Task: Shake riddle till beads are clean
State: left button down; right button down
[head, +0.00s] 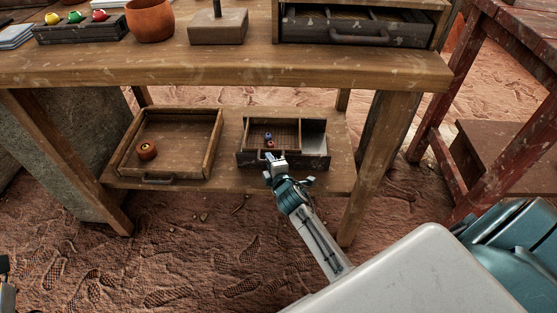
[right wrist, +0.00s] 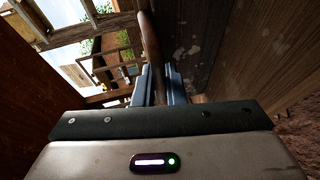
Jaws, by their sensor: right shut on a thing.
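A dark drawer-like box (head: 318,160) sits on the low shelf in the head view. A brown, fine-gridded insert that looks like the riddle (head: 288,133) fills its left part, with a few small blue and reddish beads (head: 268,140) in it. The right part looks empty. My right gripper (head: 275,160) is at the box's front. In the right wrist view its fingers (right wrist: 160,88) are shut on a brown curved handle (right wrist: 151,45), seemingly the box's. What the handle joins is partly hidden. A sliver of my left gripper (head: 5,268) shows at the lower left edge, too cropped to read.
A red stand (head: 455,90) is at right.

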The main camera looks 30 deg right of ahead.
jog(key=shift+a, duration=0.1)
jog(key=c, duration=1.5)
grip_release()
jog(key=shift+w+a, duration=0.15)
jog(key=p+v, duration=0.2)
jog(key=v, duration=0.8)
jog(key=shift+s+p, duration=0.3)
jog(key=shift+s, duration=0.1)
jog(key=shift+r, duration=0.1)
